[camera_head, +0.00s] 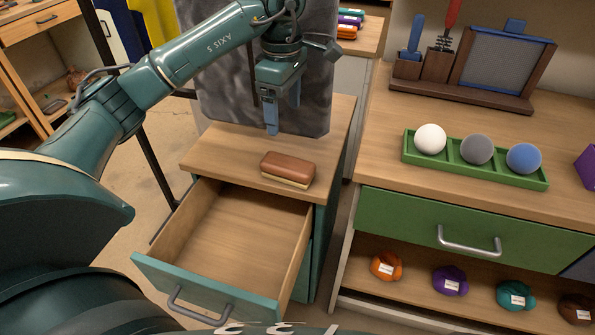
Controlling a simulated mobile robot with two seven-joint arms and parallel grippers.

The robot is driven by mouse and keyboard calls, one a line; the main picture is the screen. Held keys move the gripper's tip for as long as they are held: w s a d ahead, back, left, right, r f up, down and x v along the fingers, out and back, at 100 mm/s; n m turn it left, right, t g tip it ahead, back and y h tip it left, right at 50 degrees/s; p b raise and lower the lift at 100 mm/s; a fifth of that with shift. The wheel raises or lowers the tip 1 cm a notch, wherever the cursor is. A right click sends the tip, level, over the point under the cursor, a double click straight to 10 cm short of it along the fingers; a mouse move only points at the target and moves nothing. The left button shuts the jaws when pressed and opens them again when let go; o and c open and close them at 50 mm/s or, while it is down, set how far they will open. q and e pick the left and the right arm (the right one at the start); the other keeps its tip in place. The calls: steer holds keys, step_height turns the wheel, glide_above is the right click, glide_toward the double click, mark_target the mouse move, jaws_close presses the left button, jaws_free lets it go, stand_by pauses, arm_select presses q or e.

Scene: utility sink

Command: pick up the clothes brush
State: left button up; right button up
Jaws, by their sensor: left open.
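The clothes brush (288,168) is a brown block with a pale bristle underside. It lies on the wooden top of a small teal cabinet (225,150), near the edge above an open drawer. My left gripper (271,115) points down above the cabinet top, behind and slightly left of the brush. It is open and empty, apart from the brush. My right gripper is not in view.
The open empty drawer (235,235) juts out in front of the brush. A grey panel (215,85) stands close behind the gripper. At right, a bench carries a green tray (415,158) with three balls, and a tool rack (460,95).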

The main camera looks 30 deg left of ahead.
arm_select(q)
steer(key=f, duration=0.1)
glide_above(288, 162)
steer(key=f, duration=0.7)
steer(key=shift+s+f, duration=0.2)
steer(key=shift+s, duration=0.2)
steer(key=shift+w+f, duration=0.2)
steer(key=shift+f, duration=1.15)
steer(key=shift+w+f, duration=0.2)
steer(key=shift+f, duration=1.15)
steer(key=c, duration=1.1)
